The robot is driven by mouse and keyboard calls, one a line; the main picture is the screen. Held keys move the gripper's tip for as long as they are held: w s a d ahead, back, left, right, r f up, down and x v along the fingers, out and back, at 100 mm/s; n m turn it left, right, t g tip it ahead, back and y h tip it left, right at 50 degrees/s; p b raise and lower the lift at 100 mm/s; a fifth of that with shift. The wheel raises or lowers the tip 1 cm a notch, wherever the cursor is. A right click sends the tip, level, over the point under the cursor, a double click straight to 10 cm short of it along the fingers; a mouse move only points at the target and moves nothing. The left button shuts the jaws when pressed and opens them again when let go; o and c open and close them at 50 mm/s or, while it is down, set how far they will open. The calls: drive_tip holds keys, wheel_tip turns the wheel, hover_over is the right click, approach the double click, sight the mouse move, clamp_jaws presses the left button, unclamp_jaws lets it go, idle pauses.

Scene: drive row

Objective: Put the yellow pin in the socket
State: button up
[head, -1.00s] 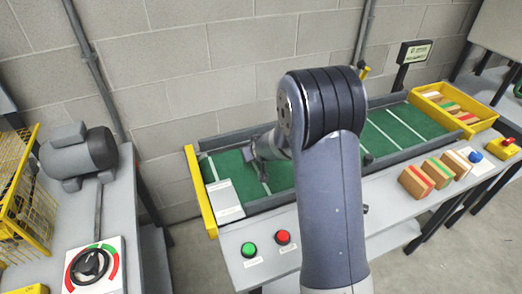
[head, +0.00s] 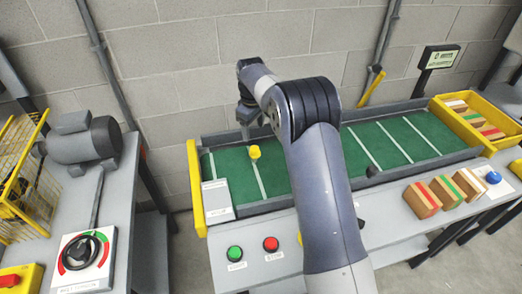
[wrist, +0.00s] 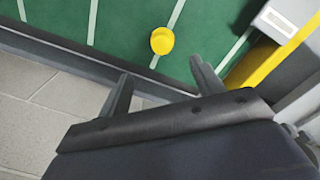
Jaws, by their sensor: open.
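The yellow pin (head: 255,152) is a short yellow knob on the green belt, near its left end. It also shows in the wrist view (wrist: 162,41) as a round yellow shape, just beyond the fingertips. My gripper (head: 247,122) is above and behind the pin in the head view. In the wrist view, my gripper (wrist: 160,68) has its two fingers spread apart with nothing between them. The pin looks apart from both fingers. I cannot make out the socket; my arm hides part of the belt and table.
A green button (head: 235,253) and a red button (head: 271,244) sit on the bench front. Several striped blocks (head: 422,200) stand to the right, near a yellow crate (head: 437,108). A motor (head: 82,143) stands on the left bench. Grey rails edge the belt.

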sight(254, 148)
drive_tip(key=shift+r, duration=0.1)
drive_tip(key=shift+s+f, duration=0.1)
drive_tip(key=shift+f, duration=0.25)
wheel_tip(254, 148, down, 10)
drive_tip(key=shift+p, duration=1.2)
drive_tip(key=shift+c, duration=0.3)
drive_tip(key=c, duration=1.1)
